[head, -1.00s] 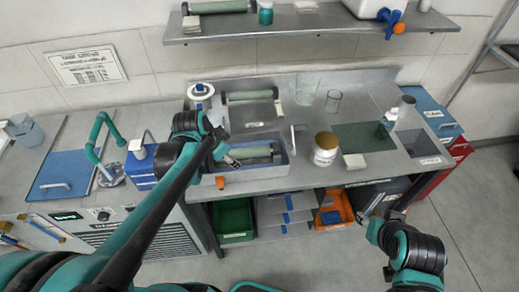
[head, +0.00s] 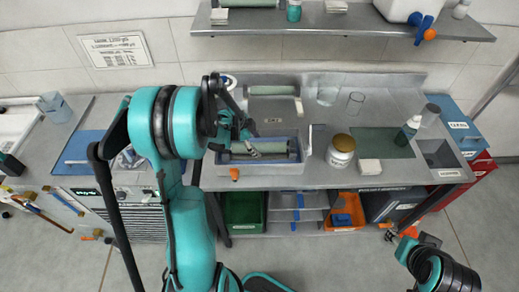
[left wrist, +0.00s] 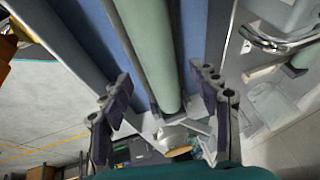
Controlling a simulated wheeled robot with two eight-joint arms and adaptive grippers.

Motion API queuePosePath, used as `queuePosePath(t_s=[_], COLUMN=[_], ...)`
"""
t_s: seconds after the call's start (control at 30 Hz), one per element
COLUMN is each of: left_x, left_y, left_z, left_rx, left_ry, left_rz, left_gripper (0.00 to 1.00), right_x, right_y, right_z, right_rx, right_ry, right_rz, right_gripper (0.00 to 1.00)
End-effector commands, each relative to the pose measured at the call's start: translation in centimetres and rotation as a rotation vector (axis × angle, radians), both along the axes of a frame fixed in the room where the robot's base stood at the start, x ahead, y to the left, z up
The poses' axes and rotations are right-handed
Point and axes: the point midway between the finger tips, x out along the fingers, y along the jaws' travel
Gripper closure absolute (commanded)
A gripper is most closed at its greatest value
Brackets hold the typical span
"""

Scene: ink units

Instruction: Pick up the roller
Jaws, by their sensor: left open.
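A pale green roller (head: 262,147) lies in a blue-grey tray (head: 292,168) at the front of the bench. The roller also shows in the left wrist view (left wrist: 148,50), running lengthwise between the fingers. My left gripper (head: 245,136) is at the roller's left part, with its open fingers (left wrist: 163,98) on either side of it in the left wrist view. No clear contact shows, and part of the roller's left end is hidden by my gripper. My right gripper (head: 393,236) is at the lower right, away from the bench top, too small to judge.
Another green roller (head: 272,90) lies behind in a grey basin. A white jar (head: 341,152) with a brown lid and a white block (head: 369,167) stand to the right. An orange knob (head: 235,173) is at the front left. A shelf (head: 330,20) hangs above.

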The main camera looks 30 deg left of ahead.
Motion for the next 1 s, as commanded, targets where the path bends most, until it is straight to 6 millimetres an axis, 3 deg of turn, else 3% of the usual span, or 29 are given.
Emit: queuePosePath(t_s=[0.13,0.37,0.47,0.6,0.63,1.0], left_x=[0.8,0.9,0.9,0.9,0.9,0.9], left_y=[-0.5,-0.6,-0.6,-0.6,-0.6,-0.6], left_z=[-2.2,-2.4,-2.4,-2.4,-2.4,-1.9], left_rx=[0.000,0.001,0.001,0.000,0.000,0.000], left_ry=[0.000,0.000,0.000,-0.001,-0.001,0.000], left_rz=[-0.001,0.001,0.001,0.000,0.000,0.000], left_gripper=[0.39,0.39,0.60,0.97,1.00,1.00], right_x=[0.0,0.0,0.0,0.0,0.0,0.0], right_y=[0.0,0.0,0.0,0.0,0.0,0.0], right_z=[-0.9,-0.8,-0.8,-0.8,-0.8,-0.6], right_rx=[0.000,0.000,0.000,0.000,0.000,0.000], right_ry=[0.000,0.000,0.000,0.000,0.000,0.000], right_rz=[0.000,0.000,0.000,0.000,0.000,0.000], right_gripper=[0.57,0.57,0.57,0.57,0.57,0.57])
